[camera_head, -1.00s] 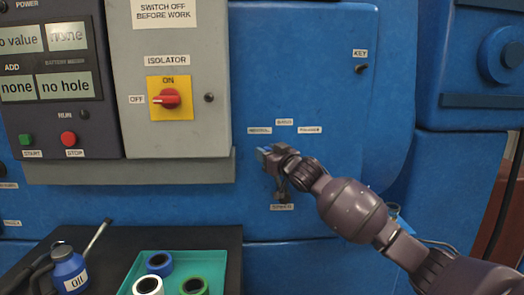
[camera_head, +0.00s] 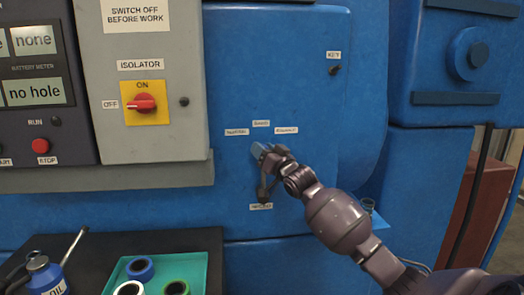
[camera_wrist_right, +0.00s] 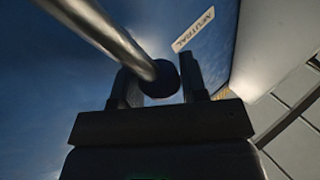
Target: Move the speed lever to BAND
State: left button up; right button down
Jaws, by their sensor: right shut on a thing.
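The speed lever shows in the right wrist view as a metal rod (camera_wrist_right: 112,38) ending in a dark round knob (camera_wrist_right: 162,78). My right gripper (camera_wrist_right: 160,86) is shut on the knob, one finger on each side. In the head view my right gripper (camera_head: 260,152) is at the blue panel, below the middle of three small labels (camera_head: 261,123) and above the lower label (camera_head: 261,207). The head-view labels are too small to read surely. A NEUTRAL label (camera_wrist_right: 193,29) is beyond the knob in the wrist view. The gripper and wrist mostly hide the lever in the head view. My left gripper is out of view.
A grey isolator box (camera_head: 150,80) with a red switch (camera_head: 141,104) stands out left of the lever. Below left, a dark bench (camera_head: 200,240) holds a teal tray (camera_head: 199,262) with coloured rings and a blue oil can (camera_head: 46,280). A key switch (camera_head: 334,71) is upper right.

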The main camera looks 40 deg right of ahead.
jog(key=c, duration=0.7)
grip_release()
jog(key=v, duration=1.1)
jog(key=shift+w+b, duration=0.1)
jog(key=shift+b, duration=0.25)
